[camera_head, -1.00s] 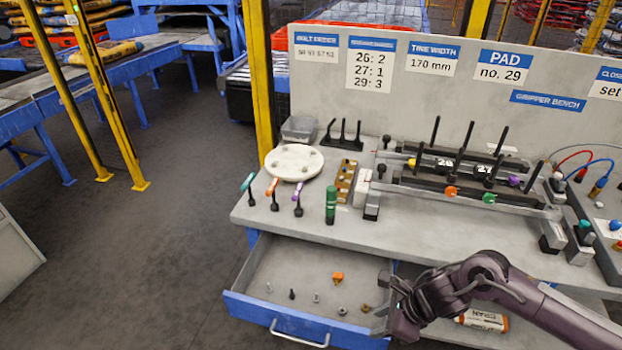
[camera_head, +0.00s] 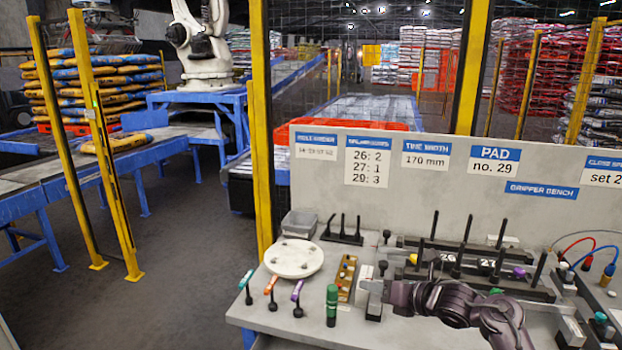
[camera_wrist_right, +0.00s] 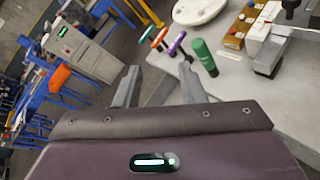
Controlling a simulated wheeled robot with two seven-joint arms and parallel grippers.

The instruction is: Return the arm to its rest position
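My left gripper is not in view.
A fixture with black posts (camera_head: 480,262) is behind my arm.

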